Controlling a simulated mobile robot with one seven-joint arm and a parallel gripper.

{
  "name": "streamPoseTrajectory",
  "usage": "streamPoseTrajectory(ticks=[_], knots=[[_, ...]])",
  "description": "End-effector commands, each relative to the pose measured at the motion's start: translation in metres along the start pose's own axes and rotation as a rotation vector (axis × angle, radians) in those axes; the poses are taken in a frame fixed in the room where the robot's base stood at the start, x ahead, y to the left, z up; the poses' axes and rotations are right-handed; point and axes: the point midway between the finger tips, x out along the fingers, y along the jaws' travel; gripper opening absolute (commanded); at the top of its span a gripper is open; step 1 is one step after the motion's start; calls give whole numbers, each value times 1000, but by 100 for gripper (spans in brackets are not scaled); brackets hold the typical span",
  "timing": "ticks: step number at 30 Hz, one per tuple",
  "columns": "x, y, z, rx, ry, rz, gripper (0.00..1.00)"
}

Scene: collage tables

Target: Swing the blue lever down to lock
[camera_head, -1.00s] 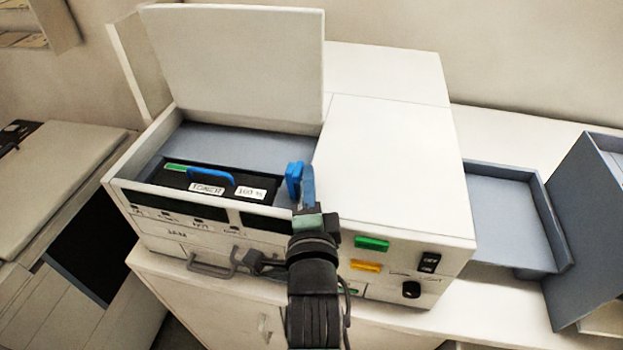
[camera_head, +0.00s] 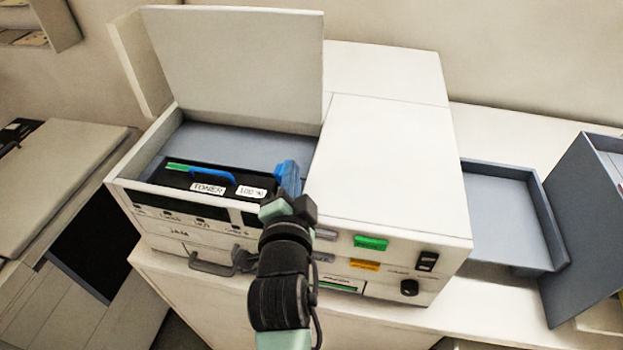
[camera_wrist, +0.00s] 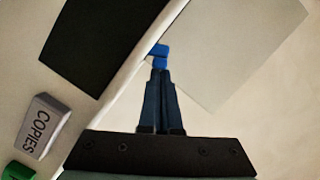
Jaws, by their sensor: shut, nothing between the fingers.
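The blue lever (camera_head: 281,170) stands at the right end of the open toner bay of a white copier (camera_head: 390,160). In the wrist view the lever (camera_wrist: 159,50) shows as a small blue piece just beyond my fingertips. My gripper (camera_head: 291,178) is shut and empty, its dark blue fingers together. In the head view its fingers overlap the lever and hide part of it. The wrist view shows the fingertips (camera_wrist: 160,72) at or very close to the lever; I cannot tell whether they touch.
A black toner cartridge (camera_head: 178,180) with a blue handle (camera_head: 208,172) sits in the bay left of the lever. The raised white lid (camera_head: 240,65) stands behind it. Green (camera_head: 370,243) and orange (camera_head: 364,265) buttons are on the front panel. A grey tray (camera_head: 510,215) is at right.

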Motion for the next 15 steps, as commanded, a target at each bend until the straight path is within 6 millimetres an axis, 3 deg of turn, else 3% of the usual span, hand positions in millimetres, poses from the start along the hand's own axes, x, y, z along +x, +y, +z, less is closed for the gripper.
streamPoseTrajectory(ticks=[15], knots=[[8,-13,33,-476,-2,116,0]])
